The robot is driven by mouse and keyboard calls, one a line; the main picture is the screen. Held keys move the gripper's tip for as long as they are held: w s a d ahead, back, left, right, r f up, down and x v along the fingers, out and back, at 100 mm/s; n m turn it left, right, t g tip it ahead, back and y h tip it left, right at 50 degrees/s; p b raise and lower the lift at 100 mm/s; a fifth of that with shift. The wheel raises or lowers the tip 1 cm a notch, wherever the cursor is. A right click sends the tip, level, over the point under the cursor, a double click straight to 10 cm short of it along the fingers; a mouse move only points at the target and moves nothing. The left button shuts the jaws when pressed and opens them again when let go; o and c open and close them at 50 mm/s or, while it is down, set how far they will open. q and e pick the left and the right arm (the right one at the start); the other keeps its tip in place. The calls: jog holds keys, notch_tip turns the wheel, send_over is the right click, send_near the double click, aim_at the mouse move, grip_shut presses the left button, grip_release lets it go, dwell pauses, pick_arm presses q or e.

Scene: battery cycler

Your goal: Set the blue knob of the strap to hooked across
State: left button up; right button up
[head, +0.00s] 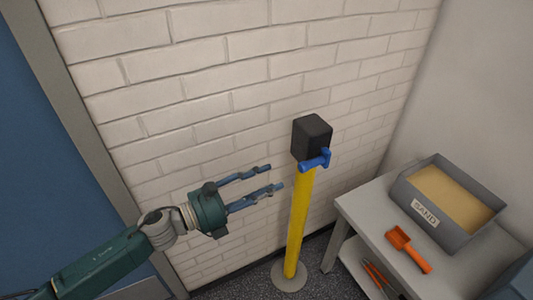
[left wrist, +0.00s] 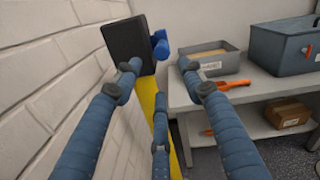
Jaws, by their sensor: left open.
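The blue knob (head: 316,162) sits on the front of a black strap head (head: 312,135) on top of a yellow post (head: 298,222). In the left wrist view the knob (left wrist: 160,44) is at the right side of the black head (left wrist: 129,42), beyond my fingers. My left gripper (head: 274,177) is open and empty, left of the post and a little lower than the knob, apart from it. Its fingers also show in the left wrist view (left wrist: 160,70). No strap is seen stretched out from the head. My right gripper is not in view.
A grey table (head: 368,210) stands right of the post, with a sand box (head: 473,227) and an orange scoop (head: 407,250) on it. A white brick wall (head: 230,90) is close behind. A blue-grey case (left wrist: 285,48) and a cardboard box (left wrist: 287,113) are farther right.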

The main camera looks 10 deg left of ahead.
aim_at(300, 169)
pick_arm(q)
jog(key=x, duration=0.1)
jog(key=p+x, duration=0.1)
jog(key=x, duration=0.1)
jog(key=r+x, duration=0.1)
jog(key=x, duration=0.1)
jog(key=shift+s+d+p, duration=0.25)
jog(key=shift+p, duration=0.15)
jog(key=x, duration=0.3)
jog(key=p+x, duration=0.1)
jog(key=x, duration=0.1)
jog(key=shift+w+f, duration=0.1)
jog(key=shift+f, duration=0.2)
jog(key=shift+w+d, duration=0.15)
jog(key=shift+c, duration=0.5)
jog(key=c, duration=0.9)
grip_shut()
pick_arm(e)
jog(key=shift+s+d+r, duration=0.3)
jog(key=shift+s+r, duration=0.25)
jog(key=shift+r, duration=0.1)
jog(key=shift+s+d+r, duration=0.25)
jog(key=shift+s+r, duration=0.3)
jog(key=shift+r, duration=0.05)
